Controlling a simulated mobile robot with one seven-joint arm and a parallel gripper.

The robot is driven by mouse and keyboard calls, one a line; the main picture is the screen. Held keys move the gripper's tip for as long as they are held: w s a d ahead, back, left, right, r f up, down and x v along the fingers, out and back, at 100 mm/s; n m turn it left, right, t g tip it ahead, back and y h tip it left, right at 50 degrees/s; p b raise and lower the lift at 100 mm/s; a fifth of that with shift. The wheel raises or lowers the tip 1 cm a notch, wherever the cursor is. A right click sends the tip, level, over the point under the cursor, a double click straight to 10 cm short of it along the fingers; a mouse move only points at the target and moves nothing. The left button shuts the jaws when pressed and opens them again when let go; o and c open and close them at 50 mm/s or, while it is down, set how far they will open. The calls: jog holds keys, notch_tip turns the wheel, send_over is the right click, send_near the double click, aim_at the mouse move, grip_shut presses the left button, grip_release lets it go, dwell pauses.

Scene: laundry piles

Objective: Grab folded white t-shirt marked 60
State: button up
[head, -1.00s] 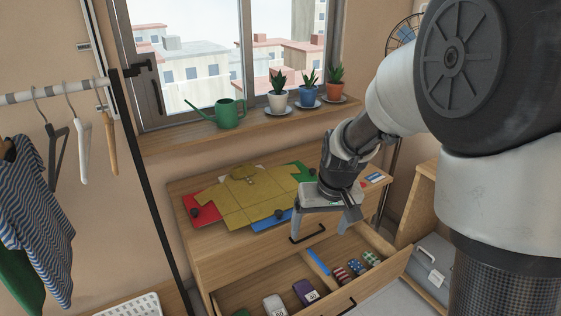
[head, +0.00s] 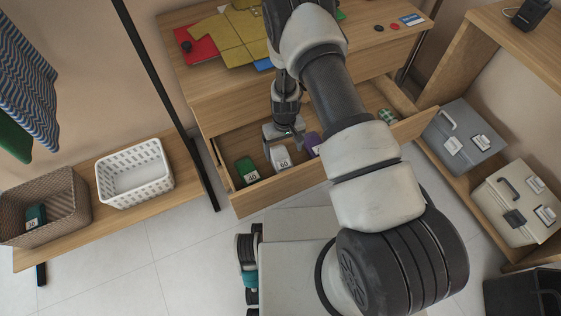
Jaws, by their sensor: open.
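The folded white t-shirt (head: 280,160) lies in the open drawer (head: 247,202), with a tag that reads 60. A folded green item (head: 246,169) with a tag lies to its left, and a purple one (head: 312,142) lies to its right, partly behind my arm. My gripper (head: 284,145) is inside the drawer area, pointing down just behind and above the white t-shirt. It is open, with nothing seen between its fingers. I cannot tell whether it touches the shirt.
A white basket (head: 135,191) and a brown wicker basket (head: 72,203) with a green item (head: 36,216) stand on the low shelf at left. A shelf unit with grey (head: 462,119) and beige cases (head: 513,190) is at right. A yellow garment (head: 238,42) lies on the dresser top.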

aim_at(284, 164)
notch_tip(284, 164, down, 8)
jog(key=shift+r+b, duration=0.1)
jog(key=shift+b, duration=0.75)
notch_tip(284, 164, down, 5)
jog(key=shift+d+f+b, duration=0.1)
jog(key=shift+d+b, duration=0.05)
jog(key=shift+b, duration=0.8)
jog(key=c, duration=1.2)
